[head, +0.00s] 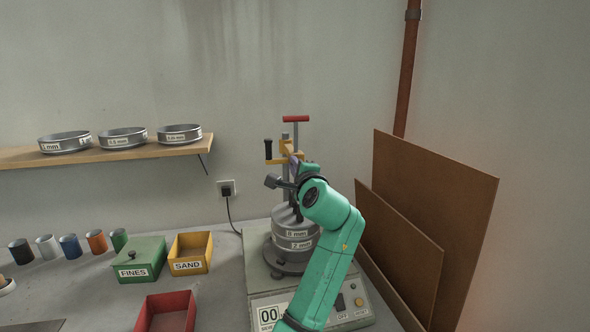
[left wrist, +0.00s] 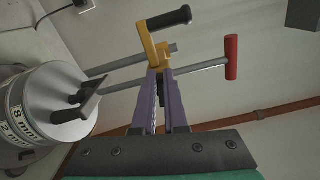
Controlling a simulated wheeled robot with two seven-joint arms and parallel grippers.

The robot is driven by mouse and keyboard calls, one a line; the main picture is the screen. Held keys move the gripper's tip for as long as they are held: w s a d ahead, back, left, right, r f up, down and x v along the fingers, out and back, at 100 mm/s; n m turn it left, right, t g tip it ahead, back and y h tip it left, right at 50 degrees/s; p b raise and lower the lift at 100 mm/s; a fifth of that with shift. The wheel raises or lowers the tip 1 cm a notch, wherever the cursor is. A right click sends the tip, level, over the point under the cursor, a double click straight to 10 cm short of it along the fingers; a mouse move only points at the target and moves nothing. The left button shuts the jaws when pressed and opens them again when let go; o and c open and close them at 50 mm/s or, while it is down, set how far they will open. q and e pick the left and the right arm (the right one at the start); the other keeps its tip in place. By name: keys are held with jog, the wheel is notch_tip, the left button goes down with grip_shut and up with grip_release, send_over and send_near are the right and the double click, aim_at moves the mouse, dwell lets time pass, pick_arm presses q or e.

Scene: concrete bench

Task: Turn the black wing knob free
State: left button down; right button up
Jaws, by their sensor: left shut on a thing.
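The black wing knob (left wrist: 88,95) stands on top of the round grey sieve stack (left wrist: 38,100) in the left wrist view. In the head view the stack (head: 293,240) sits on the shaker, and my arm and hand largely cover its top. My left gripper (left wrist: 160,74) has its purple fingers shut on the lower end of a yellow arm (left wrist: 157,48) with a black grip (left wrist: 170,18). The fingers are apart from the wing knob. In the head view the left gripper (head: 293,161) is above the stack. My right gripper is not in view.
A red T-handle (head: 296,118) tops a rod behind the yellow arm. Brown boards (head: 440,190) lean on the right. A green FINES box (head: 140,259), a yellow SAND box (head: 190,252) and a red tray (head: 166,302) stand left. A shelf (head: 25,155) with sieves hangs behind.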

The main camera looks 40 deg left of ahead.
pick_arm(q)
jog(key=shift+f+n+b, duration=0.35)
jog(key=shift+n+b, duration=0.1)
jog(key=shift+n, duration=0.65)
jog(key=c, duration=1)
grip_release()
jog(key=shift+o, duration=0.2)
jog(key=shift+r, duration=0.1)
jog(key=b+v, duration=0.4)
jog(key=v, duration=1)
jog(key=shift+d, duration=0.25)
